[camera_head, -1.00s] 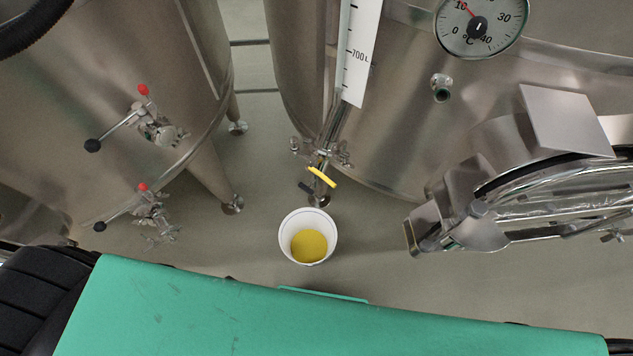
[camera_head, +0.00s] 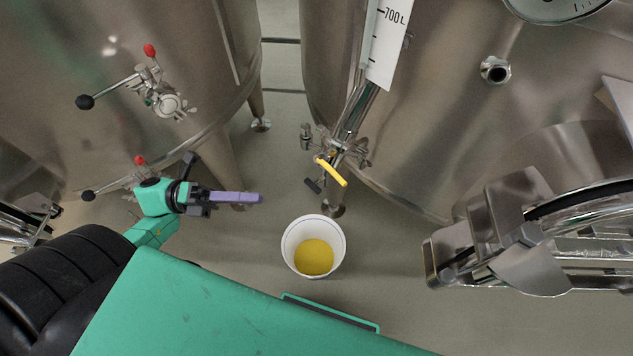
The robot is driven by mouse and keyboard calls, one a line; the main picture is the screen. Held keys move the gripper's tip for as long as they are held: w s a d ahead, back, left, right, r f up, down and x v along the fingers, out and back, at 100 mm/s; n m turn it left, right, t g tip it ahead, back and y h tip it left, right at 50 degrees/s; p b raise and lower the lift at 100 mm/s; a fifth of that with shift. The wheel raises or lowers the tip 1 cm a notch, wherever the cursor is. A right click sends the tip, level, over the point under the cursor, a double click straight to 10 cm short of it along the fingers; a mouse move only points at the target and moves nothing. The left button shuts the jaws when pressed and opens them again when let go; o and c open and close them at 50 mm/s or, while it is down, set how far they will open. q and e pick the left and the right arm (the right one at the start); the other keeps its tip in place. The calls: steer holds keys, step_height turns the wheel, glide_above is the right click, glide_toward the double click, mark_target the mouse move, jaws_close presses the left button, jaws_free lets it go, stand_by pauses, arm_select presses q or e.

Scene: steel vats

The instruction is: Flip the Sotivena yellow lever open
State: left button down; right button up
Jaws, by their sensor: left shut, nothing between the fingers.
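The yellow lever (camera_head: 331,173) sits on a small valve at the foot of the right vat, below the level gauge. It slants down to the right. A white bucket (camera_head: 288,240) with yellow liquid stands on the floor just below the valve. My left gripper (camera_head: 258,198), with purple fingers, is shut and empty. It is left of the yellow lever and apart from it, pointing right. My right gripper is not in view.
The left vat (camera_head: 60,60) carries two valves with black-knobbed handles (camera_head: 86,102) close to my left arm. A steel hatch (camera_head: 500,225) juts out at the right. The floor between gripper and bucket is clear.

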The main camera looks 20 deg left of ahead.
arm_select(q)
steer(key=p, duration=0.4)
glide_toward(333, 173)
steer(key=s+d, duration=0.3)
steer(key=d, duration=0.2)
steer(key=w+d, duration=0.2)
steer(key=w, duration=0.1)
steer(key=shift+p, duration=0.35)
